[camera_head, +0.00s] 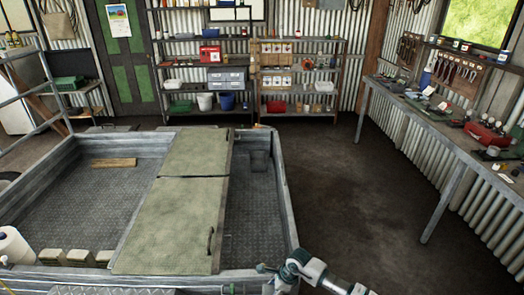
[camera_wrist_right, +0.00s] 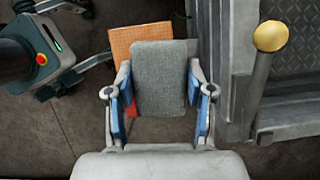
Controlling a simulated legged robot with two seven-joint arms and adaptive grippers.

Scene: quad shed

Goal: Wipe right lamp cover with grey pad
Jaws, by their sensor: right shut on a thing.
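In the right wrist view my right gripper (camera_wrist_right: 160,88) is shut on a grey pad (camera_wrist_right: 159,75), a fuzzy rectangular block between its two blue-lined fingers. Behind the pad is an orange, finely patterned panel with a red part low at the left, which looks like the lamp cover (camera_wrist_right: 126,40). The pad hides most of it, and I cannot tell whether they touch. In the head view the right gripper (camera_head: 268,268) is at the trailer's near right corner, its fingers mostly hidden. The lamp cover and grey pad do not show there. My left gripper is not in view.
The grey metal trailer (camera_head: 292,225) has green panels (camera_head: 185,205) on it. A post with a brass knob (camera_wrist_right: 270,36) stands close right of my right gripper. The floor (camera_head: 345,200) right of the trailer is clear.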

